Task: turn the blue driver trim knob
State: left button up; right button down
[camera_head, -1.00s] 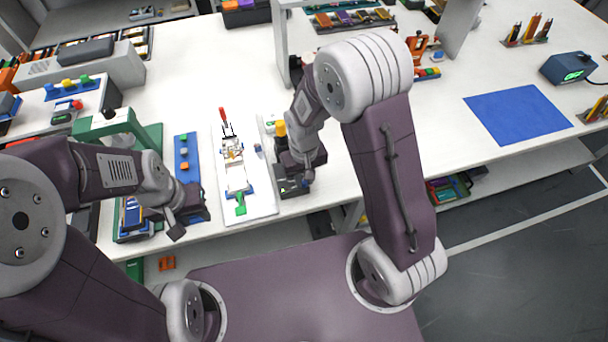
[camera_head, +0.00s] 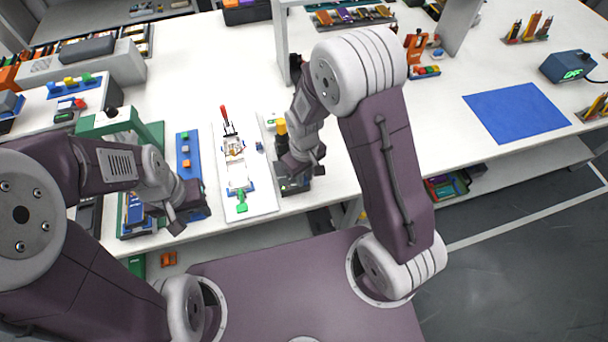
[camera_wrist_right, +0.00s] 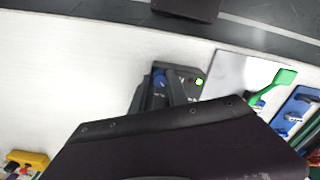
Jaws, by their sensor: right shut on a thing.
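The driver is a small dark box (camera_head: 292,188) at the front edge of the table, right of the white board. In the right wrist view the driver (camera_wrist_right: 187,74) shows a lit green display and a blue trim knob (camera_wrist_right: 160,77). My right gripper (camera_wrist_right: 158,84) has its two fingers on either side of the blue knob and is shut on it. In the head view my right gripper (camera_head: 297,172) covers the knob. My left gripper (camera_head: 180,216) hangs over the front edge by the blue strip; its finger gap is unclear.
The white board (camera_head: 262,196) with a long fixture and green handle lies left of the driver. A blue strip (camera_head: 183,138) with small blocks and a green frame (camera_head: 150,135) stand further left. A blue mat (camera_head: 517,114) lies at right, with bare table before it.

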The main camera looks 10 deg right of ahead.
aim_at(306, 177)
jog(key=shift+w, duration=0.1)
jog(key=c, duration=1.3)
grip_release()
notch_tip(306, 177, up, 9)
jog(key=shift+r+p, duration=0.1)
jog(key=shift+p, duration=0.2)
jog(key=s+d+m, duration=0.1)
jog(key=s+d, duration=0.1)
jog(key=s+d+m, duration=0.2)
jog(key=s, duration=0.1)
jog(key=s+d+m+t, duration=0.1)
jog(key=s+d+m, duration=0.1)
jog(key=s+d, duration=0.1)
jog(key=shift+s+d+r, duration=0.1)
jog(key=shift+r, duration=0.25)
